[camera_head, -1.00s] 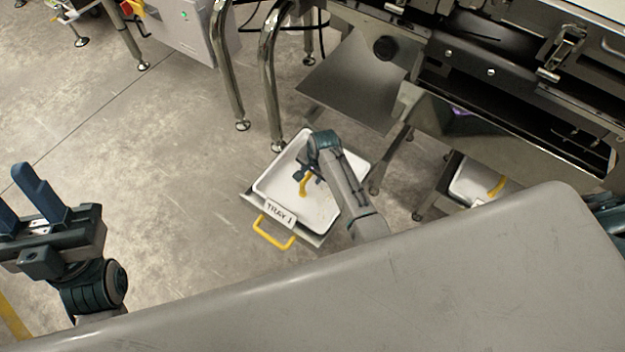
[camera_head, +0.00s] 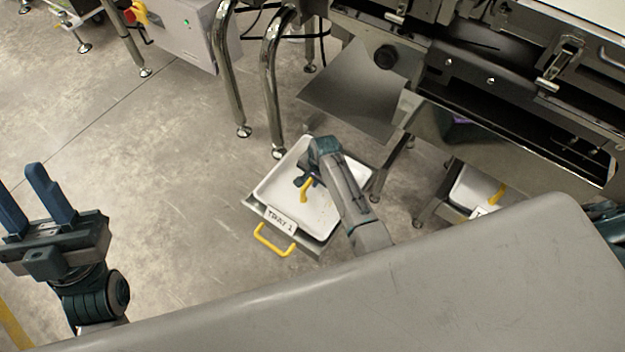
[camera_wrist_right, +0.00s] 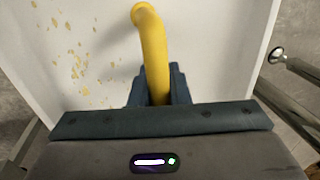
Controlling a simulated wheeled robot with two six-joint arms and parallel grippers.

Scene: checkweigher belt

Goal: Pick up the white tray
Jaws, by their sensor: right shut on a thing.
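The white tray (camera_head: 320,222), with a label reading TRAY 1 on its near side, sits at floor level below the machine in the head view. A yellow handle (camera_head: 306,190) stands up inside it. My right gripper (camera_head: 304,183) reaches into the tray and is shut on this handle. In the right wrist view the yellow handle (camera_wrist_right: 152,50) runs between the fingers (camera_wrist_right: 158,85), with the tray's white floor (camera_wrist_right: 95,30) behind it, marked by small yellowish crumbs. My left gripper (camera_head: 22,188) is open and empty at the far left, away from the tray.
A second yellow handle (camera_head: 272,242) sticks out in front of the tray. Metal legs (camera_head: 272,100) and a sloping plate (camera_head: 355,85) stand close behind it. Another white tray (camera_head: 470,190) lies to the right under the machine. The floor to the left is clear.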

